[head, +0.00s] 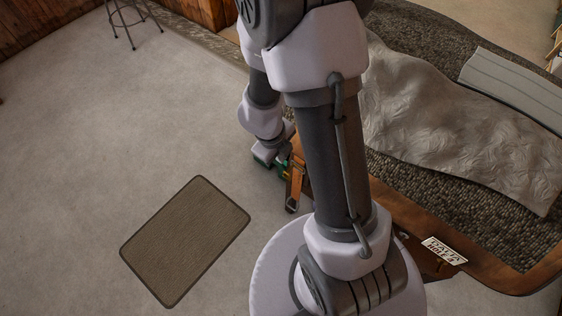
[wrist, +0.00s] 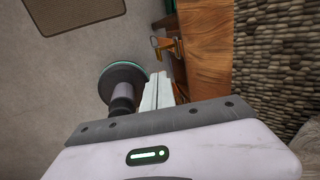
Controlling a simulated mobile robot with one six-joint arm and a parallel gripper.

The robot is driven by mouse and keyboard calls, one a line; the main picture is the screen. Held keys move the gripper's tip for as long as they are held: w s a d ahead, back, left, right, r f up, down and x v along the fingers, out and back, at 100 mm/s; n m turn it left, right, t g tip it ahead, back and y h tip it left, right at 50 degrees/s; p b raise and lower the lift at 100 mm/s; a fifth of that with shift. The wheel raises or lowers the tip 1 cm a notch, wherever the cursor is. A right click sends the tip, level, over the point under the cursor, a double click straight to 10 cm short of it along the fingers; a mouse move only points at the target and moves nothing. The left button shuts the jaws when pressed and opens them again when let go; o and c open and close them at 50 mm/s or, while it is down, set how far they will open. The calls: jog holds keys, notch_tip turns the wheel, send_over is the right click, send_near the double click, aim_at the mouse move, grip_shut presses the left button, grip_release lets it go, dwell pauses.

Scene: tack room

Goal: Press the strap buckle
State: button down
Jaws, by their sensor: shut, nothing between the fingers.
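The strap (head: 297,180) is brown leather and hangs at the edge of the wooden-rimmed platform in the head view. Its buckle (head: 291,206) is at the low end. In the wrist view the buckle (wrist: 157,42) shows small and brownish beside the wood, beyond the fingertips. My gripper (wrist: 160,78) is shut and empty, its pale fingers pointing toward the buckle with a gap between them in the picture. In the head view my gripper (head: 283,165) is by the strap's upper part, partly hidden by my arm.
The platform (head: 520,275) has a wooden rim, a pebbly top and a crumpled pale sheet (head: 450,120). A lettered sign (head: 444,250) is on its front. A brown mat (head: 185,240) lies on the floor. A stool (head: 130,20) stands far back.

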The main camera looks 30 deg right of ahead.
aim_at(287, 174)
jog(key=shift+f, duration=0.1)
jog(key=b+x, duration=1.2)
jog(key=x, duration=0.2)
jog(key=shift+w, duration=0.1)
